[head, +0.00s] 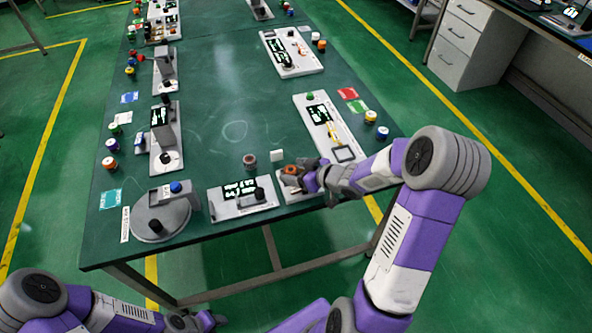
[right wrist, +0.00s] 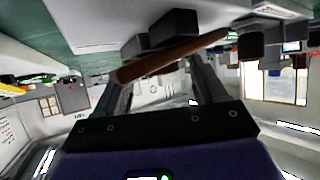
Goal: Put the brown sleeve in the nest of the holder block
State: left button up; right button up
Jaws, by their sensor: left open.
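The brown sleeve (head: 289,169) is at my right gripper (head: 297,176) near the table's front edge. In the right wrist view the brown sleeve (right wrist: 170,56) spans between the two fingertips, and the gripper appears shut on it. Below it in the head view is a white block (head: 286,199), apparently the holder block, mostly covered by the gripper. In the right wrist view dark upright parts (right wrist: 168,28) stand on a pale surface close to the sleeve. The nest is hidden, and I cannot tell whether the sleeve touches it. My left gripper (head: 207,321) is low at the bottom edge, open and empty.
A white panel with a dark knob (head: 243,198) stands left of the holder block. A grey-brown cylinder (head: 249,161) and a small white cube (head: 277,155) stand behind. A round grey turntable (head: 160,218) is at the left. The table's (head: 225,95) middle is clear.

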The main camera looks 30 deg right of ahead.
jog(key=shift+r, duration=0.3)
jog(key=p+v, duration=0.5)
jog(key=v, duration=0.7)
jog(key=shift+f, duration=0.1)
